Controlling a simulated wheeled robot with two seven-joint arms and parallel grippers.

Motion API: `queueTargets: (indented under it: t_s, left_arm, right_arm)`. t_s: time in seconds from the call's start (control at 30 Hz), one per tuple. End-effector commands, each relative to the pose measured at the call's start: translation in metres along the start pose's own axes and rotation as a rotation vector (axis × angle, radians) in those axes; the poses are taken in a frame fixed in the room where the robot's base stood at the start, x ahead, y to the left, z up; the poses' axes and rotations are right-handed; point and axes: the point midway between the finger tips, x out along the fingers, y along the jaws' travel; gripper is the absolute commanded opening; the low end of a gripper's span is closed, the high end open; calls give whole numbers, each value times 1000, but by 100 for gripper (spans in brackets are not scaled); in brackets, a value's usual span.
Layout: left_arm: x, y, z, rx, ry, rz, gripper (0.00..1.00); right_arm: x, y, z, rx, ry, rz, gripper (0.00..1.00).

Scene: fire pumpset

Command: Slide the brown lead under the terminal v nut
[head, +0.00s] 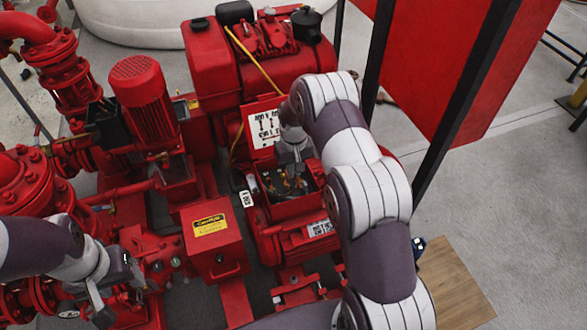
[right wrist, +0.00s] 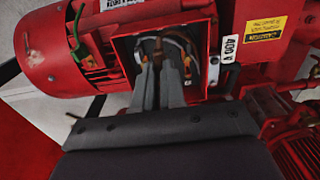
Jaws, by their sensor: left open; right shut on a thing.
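The red motor's open terminal box (head: 297,208) is in the middle of the head view, with brass-coloured terminals and leads inside. It also shows in the right wrist view (right wrist: 122,62). My right gripper (head: 292,168) reaches down into the box. In the right wrist view its fingers (right wrist: 160,62) are shut on the brown lead (right wrist: 157,50), mostly hidden between the tips. Pale curved leads (right wrist: 187,50) lie beside them. I cannot single out the terminal V nut. My left gripper (head: 112,297) is open and empty at the lower left, away from the box.
The box's raised lid (head: 263,127) with a wiring label stands behind the opening. A red box with a yellow label (head: 213,246) is left of the motor. Red pumps and pipes (head: 30,185) fill the left side.

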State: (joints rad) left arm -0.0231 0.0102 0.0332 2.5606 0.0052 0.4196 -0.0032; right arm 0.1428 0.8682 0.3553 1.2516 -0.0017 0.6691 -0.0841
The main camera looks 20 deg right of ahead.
Motion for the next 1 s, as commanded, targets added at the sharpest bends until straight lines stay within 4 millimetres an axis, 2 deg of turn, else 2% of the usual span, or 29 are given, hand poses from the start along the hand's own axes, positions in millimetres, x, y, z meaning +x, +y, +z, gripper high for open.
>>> queueTargets:
  t_s: [0.07, 0.27, 1.0]
  left_arm:
    - [-2, 0, 0, 0, 0, 0, 57]
    - [8, 0, 1, 0, 0, 0, 57]
    - [61, 0, 7, 0, 0, 0, 57]
  right_arm:
    - [-1, 0, 0, 0, 0, -1, 0]
    - [13, 0, 1, 0, 0, -1, 0]
    - [93, 0, 0, 0, 2, -1, 0]
